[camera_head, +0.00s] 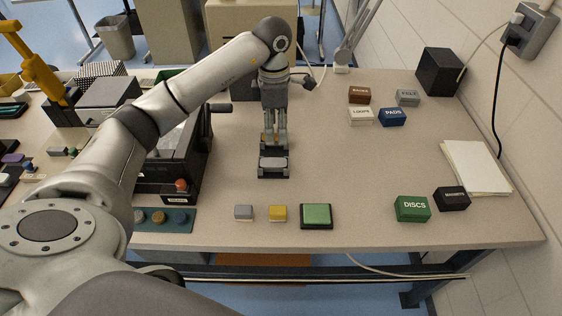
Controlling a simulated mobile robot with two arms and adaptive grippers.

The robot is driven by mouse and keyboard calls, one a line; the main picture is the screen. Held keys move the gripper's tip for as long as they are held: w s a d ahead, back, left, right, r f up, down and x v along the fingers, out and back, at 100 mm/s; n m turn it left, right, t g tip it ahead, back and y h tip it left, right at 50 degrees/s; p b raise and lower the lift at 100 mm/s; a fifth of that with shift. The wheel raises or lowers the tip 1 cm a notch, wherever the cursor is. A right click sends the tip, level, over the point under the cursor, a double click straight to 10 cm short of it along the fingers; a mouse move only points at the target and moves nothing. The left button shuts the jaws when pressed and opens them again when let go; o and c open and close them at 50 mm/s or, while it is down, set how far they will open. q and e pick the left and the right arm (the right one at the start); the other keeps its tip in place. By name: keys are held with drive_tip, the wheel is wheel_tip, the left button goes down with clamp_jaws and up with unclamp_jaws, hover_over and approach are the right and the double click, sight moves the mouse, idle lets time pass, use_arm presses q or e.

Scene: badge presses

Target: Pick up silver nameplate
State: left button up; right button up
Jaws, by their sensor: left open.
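A silver-grey plate (273,163), which looks like the silver nameplate, lies flat on a small black holder (274,175) in the middle of the table. My left gripper (274,143) points down at the back edge of this holder, just behind the plate. Its fingers are open, and I see no object held between them. Whether the fingertips touch the holder cannot be told. A smaller grey block (244,212) stands near the front edge, beside a yellow block (278,213). My right gripper is not in view.
A green pad in a black frame (316,215) lies at the front. Green DISCS (412,208) and black (452,198) boxes stand at right, several small labelled boxes behind. A black press (178,170) stands left. The table right of the holder is clear.

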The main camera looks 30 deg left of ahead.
use_arm(q)
hover_over(273, 162)
drive_tip(key=f, duration=0.3)
drive_tip(key=f+p, duration=0.1)
drive_tip(key=f, duration=0.1)
drive_tip(key=shift+w+d+f, duration=0.1)
drive_tip(key=shift+w+f, duration=0.2)
drive_tip(key=f, duration=0.1)
drive_tip(key=f+p, duration=0.1)
drive_tip(key=f, duration=0.2)
drive_tip(key=shift+s+f, duration=0.35)
drive_tip(key=shift+f, duration=0.2)
drive_tip(key=shift+f, duration=0.25)
drive_tip(key=shift+c, duration=0.5)
drive_tip(key=c, duration=1)
